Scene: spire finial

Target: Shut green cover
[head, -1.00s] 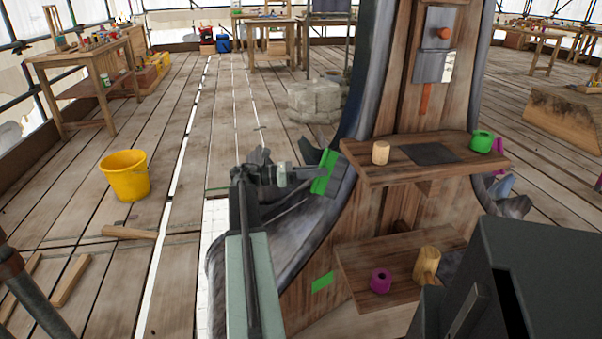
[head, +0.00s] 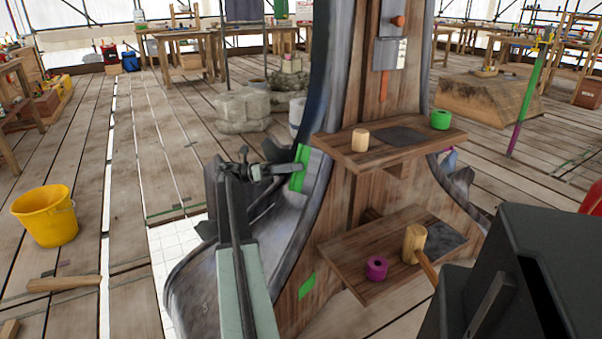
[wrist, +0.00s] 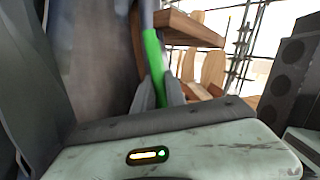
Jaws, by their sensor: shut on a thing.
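The green cover (head: 299,168) stands as a narrow upright strip at the left side of the spire, beside the upper shelf. It also shows in the wrist view as a green strip (wrist: 154,62) running down between the dark fingers. My gripper (head: 288,170) reaches it from the left and is shut on its edge; the fingers also show in the wrist view (wrist: 160,92). The cover looks nearly edge-on, and how far it stands from its opening cannot be told. A separate green patch (head: 306,286) lies flat on the lower spire side.
The upper shelf (head: 350,155) carries a wooden cylinder (head: 360,140) and a green ring (head: 441,119). The lower shelf (head: 350,283) carries a magenta ring (head: 376,267) and a mallet (head: 414,245). A yellow bucket (head: 45,215) stands on open floor at left.

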